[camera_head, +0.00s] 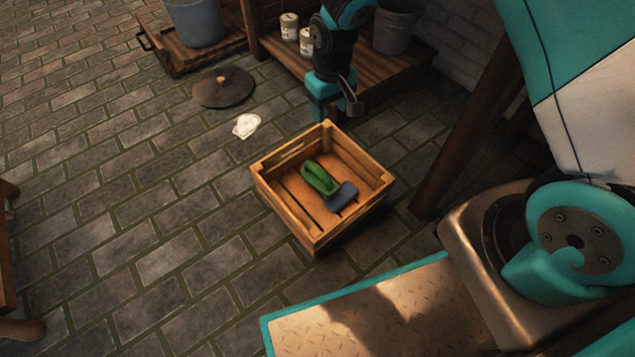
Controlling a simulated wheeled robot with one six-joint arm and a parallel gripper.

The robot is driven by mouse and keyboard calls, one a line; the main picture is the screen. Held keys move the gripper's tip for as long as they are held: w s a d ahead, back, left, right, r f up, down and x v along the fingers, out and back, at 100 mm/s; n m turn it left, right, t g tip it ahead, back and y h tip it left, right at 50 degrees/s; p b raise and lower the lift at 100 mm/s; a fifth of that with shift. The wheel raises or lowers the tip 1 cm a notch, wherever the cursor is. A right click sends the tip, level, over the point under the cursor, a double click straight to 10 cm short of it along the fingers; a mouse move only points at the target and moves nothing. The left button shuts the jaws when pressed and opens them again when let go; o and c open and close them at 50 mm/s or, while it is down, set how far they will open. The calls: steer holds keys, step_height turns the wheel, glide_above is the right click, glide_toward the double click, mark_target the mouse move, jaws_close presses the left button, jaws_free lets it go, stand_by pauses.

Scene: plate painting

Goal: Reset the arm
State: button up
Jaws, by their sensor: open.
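My gripper (337,104) is at the top middle of the head view, pointing down. Inside the crate lies a tool with a green handle (319,178) and a blue-grey end (342,196). The gripper is apart from this tool.
A dark round lid (224,87) and a white patch (246,125) lie on the stone floor. A low wooden platform (400,77) holds white cans (289,27) and a bucket (393,32). Another bucket (195,22) stands on a wooden cart. A wooden post (470,130) rises right of the crate.

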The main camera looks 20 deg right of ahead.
steer(key=shift+r+p, duration=0.3)
steer(key=shift+r, duration=0.95)
